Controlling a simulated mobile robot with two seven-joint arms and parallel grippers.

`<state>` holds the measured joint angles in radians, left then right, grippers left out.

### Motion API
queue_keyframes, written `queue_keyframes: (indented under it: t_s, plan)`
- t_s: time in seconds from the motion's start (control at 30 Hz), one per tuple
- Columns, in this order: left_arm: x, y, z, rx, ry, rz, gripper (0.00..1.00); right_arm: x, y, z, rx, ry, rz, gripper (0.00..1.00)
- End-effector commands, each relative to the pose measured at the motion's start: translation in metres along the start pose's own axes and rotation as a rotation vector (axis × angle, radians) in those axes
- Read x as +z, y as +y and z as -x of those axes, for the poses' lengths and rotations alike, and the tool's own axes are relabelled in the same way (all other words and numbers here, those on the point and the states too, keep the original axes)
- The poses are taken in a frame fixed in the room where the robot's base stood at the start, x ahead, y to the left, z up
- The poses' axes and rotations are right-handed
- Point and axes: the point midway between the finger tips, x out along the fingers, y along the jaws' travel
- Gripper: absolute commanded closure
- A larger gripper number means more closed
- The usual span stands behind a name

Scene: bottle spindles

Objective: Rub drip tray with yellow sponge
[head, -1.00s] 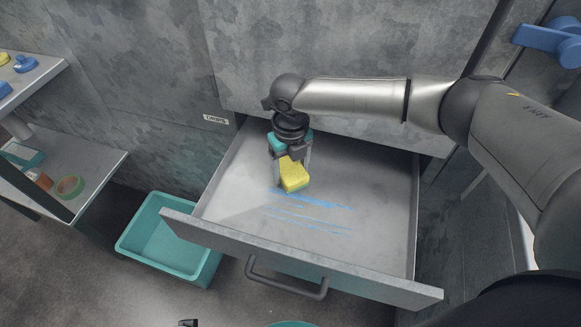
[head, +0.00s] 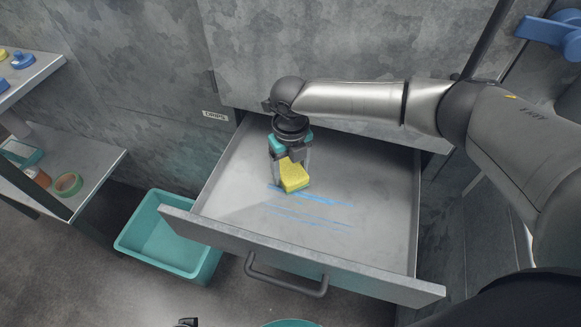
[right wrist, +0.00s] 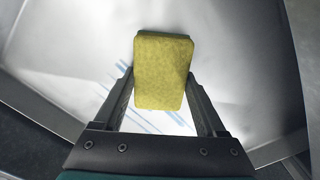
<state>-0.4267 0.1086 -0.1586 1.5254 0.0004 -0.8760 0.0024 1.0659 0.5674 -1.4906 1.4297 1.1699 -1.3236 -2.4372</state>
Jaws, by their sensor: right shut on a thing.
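The drip tray (head: 380,212) is a wide grey metal drawer, pulled out, with blue streaks (head: 312,197) on its floor. My right gripper (head: 292,165) is inside the tray, pointing down, shut on the yellow sponge (head: 294,178). The sponge is low over the tray floor at the far end of the streaks; contact is not clear. In the right wrist view the sponge (right wrist: 163,70) sits between the two fingers and hides part of the streaks. A small dark part at the bottom edge of the head view may be my left gripper (head: 187,322); its jaws cannot be made out.
A teal bin (head: 165,235) stands on the floor left of the tray. The tray front has a dark handle (head: 286,278). A shelf (head: 75,160) with a roll of tape (head: 68,184) is at the left. The right half of the tray is clear.

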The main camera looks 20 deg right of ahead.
Motion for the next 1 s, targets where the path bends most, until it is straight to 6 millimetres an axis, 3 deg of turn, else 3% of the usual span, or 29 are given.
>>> queue_keyframes:
  t_s: [0.3,0.7,1.0]
  plan:
    - [0.000,0.000,0.000,0.000,0.000,0.000,0.53,-0.001,0.001,-0.003,0.000,0.000,0.001,0.71]
    - [-0.007,-0.001,0.033,0.000,0.000,0.000,0.53,-0.023,0.023,0.002,0.001,0.003,0.003,0.71]
    - [-0.009,-0.001,0.041,0.000,0.000,0.000,0.53,-0.031,0.031,-0.001,0.001,0.002,0.002,0.71]
